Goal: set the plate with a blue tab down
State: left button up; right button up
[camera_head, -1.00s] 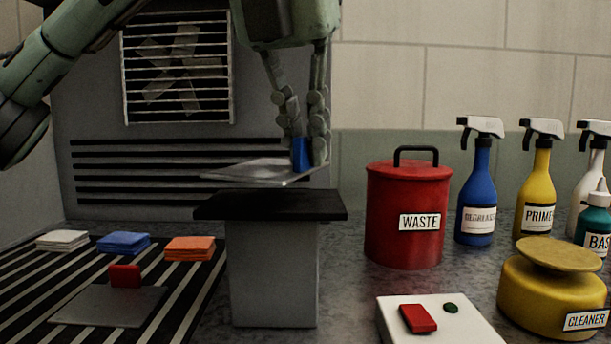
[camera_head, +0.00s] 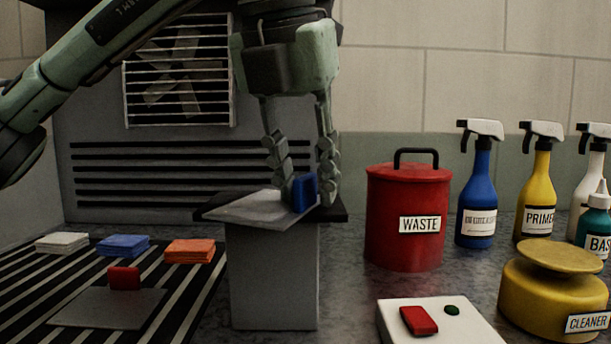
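The plate with a blue tab (camera_head: 257,209) is a flat grey sheet at the black top of the grey pedestal (camera_head: 272,275). It appears to rest on that top, turned a little so that its left corner reaches near the edge. The blue tab (camera_head: 304,190) stands up at the plate's right side. My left gripper (camera_head: 306,198) points down from above with its fingers on either side of the tab. The fingers look closed on the tab. My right gripper is not in view.
A plate with a red tab (camera_head: 108,306) lies on the striped mat at left, before white, blue and orange cloth stacks (camera_head: 123,246). A red waste can (camera_head: 407,218) stands close right of the pedestal. Spray bottles (camera_head: 477,196) and a yellow cleaner tin (camera_head: 552,287) stand farther right.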

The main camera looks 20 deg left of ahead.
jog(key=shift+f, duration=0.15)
